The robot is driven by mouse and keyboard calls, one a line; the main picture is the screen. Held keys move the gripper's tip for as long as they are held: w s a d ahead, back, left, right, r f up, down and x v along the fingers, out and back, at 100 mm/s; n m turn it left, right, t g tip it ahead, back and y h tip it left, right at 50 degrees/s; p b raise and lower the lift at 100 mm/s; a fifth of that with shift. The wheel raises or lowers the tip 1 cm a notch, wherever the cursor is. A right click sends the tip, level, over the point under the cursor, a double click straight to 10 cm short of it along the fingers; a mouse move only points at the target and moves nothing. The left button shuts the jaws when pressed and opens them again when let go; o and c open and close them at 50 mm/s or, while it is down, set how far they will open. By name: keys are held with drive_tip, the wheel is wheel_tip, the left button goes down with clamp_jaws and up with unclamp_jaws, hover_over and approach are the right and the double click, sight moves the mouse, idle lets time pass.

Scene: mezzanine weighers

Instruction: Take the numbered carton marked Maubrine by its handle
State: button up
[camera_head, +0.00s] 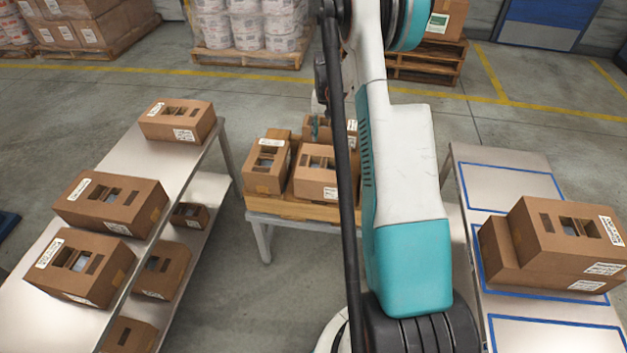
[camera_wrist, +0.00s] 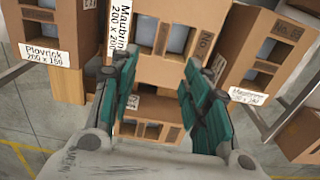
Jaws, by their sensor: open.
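In the wrist view a brown carton (camera_wrist: 148,35) has a white label (camera_wrist: 118,28) that reads "Maubrin" and "200 x 200", its end cut off. Dark slots and a grey opening show in its face, and part of a "No." mark is at its right. In the head view my arm hides most of the gripper and part of the carton group.
A carton labelled like "Plovrick" (camera_wrist: 50,28) is at left in the wrist view; another with a blurred label (camera_wrist: 250,60) is at right. A lower carton (camera_wrist: 150,130) shows between the fingers. Side tables (camera_head: 150,200) (camera_head: 505,180) flank the middle wooden pallet (camera_head: 290,208).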

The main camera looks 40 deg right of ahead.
drive_tip(key=b, duration=0.2)
hover_over(324, 162)
drive_tip(key=f, duration=0.7)
drive_tip(key=shift+w+d+f, duration=0.2)
drive_tip(key=shift+d+f, duration=0.05)
drive_tip(key=shift+d, duration=0.05)
drive_tip(key=shift+s+a+f+b, duration=0.15)
drive_tip(key=shift+f+b, duration=0.5)
drive_tip(key=shift+f, duration=0.7)
drive_tip(key=shift+a+f+b, duration=0.2)
drive_tip(key=shift+f+b, duration=0.4)
drive_tip(key=shift+f, duration=0.7)
drive_tip(key=shift+r, duration=0.1)
drive_tip(key=shift+c, duration=0.5)
clamp_jaws()
